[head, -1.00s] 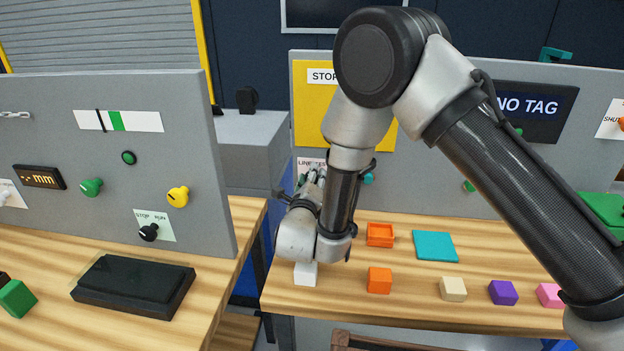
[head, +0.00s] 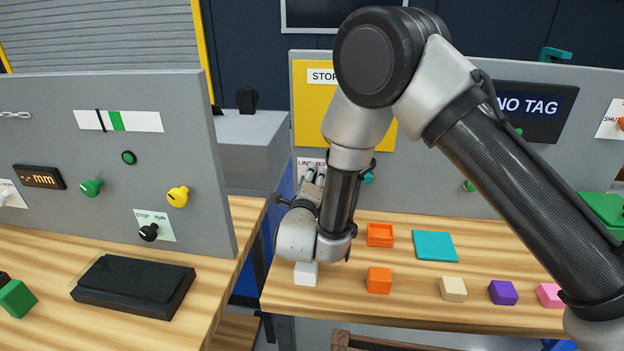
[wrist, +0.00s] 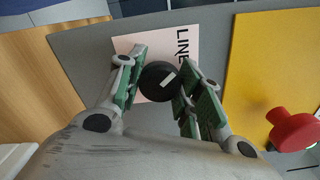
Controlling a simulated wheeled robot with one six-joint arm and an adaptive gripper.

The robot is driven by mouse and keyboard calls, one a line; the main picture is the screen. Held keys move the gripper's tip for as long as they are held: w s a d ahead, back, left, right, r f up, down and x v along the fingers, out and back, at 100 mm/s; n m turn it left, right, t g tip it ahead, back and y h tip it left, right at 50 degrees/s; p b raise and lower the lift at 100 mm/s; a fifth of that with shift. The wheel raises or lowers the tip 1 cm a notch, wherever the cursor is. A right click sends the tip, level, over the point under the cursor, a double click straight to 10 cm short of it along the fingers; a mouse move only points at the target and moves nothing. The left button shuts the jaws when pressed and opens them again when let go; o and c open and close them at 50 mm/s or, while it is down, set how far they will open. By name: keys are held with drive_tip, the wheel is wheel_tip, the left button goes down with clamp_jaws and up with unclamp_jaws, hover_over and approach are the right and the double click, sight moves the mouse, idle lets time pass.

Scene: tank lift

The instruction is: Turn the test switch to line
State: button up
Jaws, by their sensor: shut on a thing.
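The test switch is a round black knob (wrist: 160,84) with a white mark, on a pale label with the word LINE (wrist: 181,46). In the wrist view the mark slants to the upper right, on the side toward LINE. My gripper (wrist: 158,88) has one green-padded finger on each side of the knob and is shut on it. The right finger covers part of the label. In the head view my gripper (head: 314,178) is at the label (head: 310,163), below the yellow board; my wrist and fingers hide the knob there.
A red knob (wrist: 294,130) sticks out from the yellow board (wrist: 273,60) beside my right finger. Below my wrist, a white block (head: 305,274) and an orange block (head: 379,281) stand on the wooden bench (head: 420,309). Another panel (head: 60,110) stands at the left.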

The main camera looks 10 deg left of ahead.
drive_tip(key=o, duration=1)
drive_tip(key=shift+o, duration=0.2)
drive_tip(key=s, duration=1.2)
drive_tip(key=shift+d, duration=0.3)
